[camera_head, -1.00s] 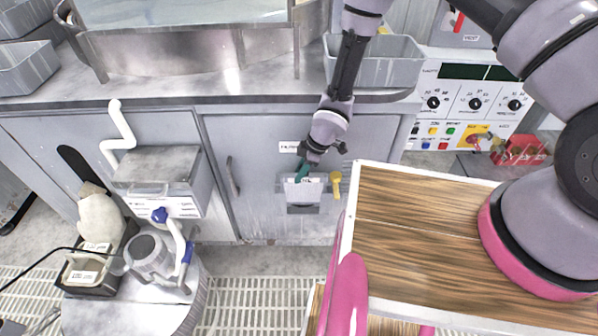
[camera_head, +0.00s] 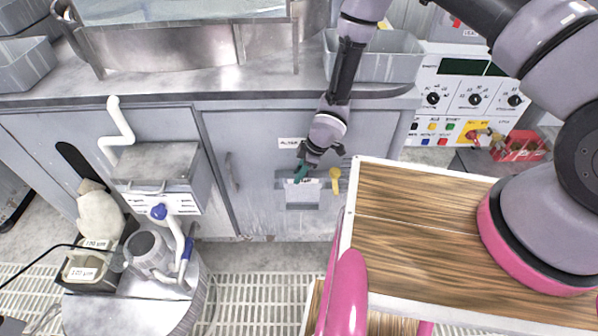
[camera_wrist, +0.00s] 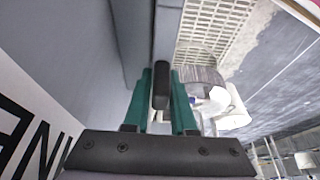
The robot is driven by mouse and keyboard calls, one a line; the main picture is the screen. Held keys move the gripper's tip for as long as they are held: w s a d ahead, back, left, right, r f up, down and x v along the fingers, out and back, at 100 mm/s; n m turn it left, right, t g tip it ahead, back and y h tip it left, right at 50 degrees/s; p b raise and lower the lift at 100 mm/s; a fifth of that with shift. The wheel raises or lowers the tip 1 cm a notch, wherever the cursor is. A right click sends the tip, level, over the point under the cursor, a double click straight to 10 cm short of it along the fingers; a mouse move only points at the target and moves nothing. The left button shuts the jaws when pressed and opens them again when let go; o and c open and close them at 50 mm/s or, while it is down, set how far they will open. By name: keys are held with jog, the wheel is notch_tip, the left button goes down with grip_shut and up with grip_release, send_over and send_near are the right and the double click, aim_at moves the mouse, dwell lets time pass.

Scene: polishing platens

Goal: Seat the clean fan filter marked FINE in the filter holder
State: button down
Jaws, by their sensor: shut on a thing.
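My gripper (camera_head: 301,174) is at the grey cabinet front, at the grey filter holder (camera_head: 290,198). In the wrist view, its green fingers (camera_wrist: 160,98) are shut on a dark, rounded grip (camera_wrist: 161,84), apparently the filter's handle. A white surface with large, cropped dark letters, including N and I, fills the lower left of the wrist view; it fits the FINE marking. The filter's body is mostly hidden, and I cannot tell how deep it sits in the holder. A yellow tab (camera_head: 335,180) stands just right of the holder.
A wooden-topped table with a white edge (camera_head: 430,240) stands near, right of my gripper. A control panel (camera_head: 462,95) and red bin (camera_head: 520,145) are at the right. A round stand (camera_head: 150,305) with equipment is at the left. Grated floor (camera_head: 260,300) lies between.

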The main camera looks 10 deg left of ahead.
jog(key=shift+f, duration=0.65)
jog(key=c, duration=0.7)
grip_release()
jog(key=shift+f, duration=0.1)
jog(key=shift+o, duration=0.2)
jog(key=shift+w, duration=0.1)
jog(key=shift+w, duration=0.1)
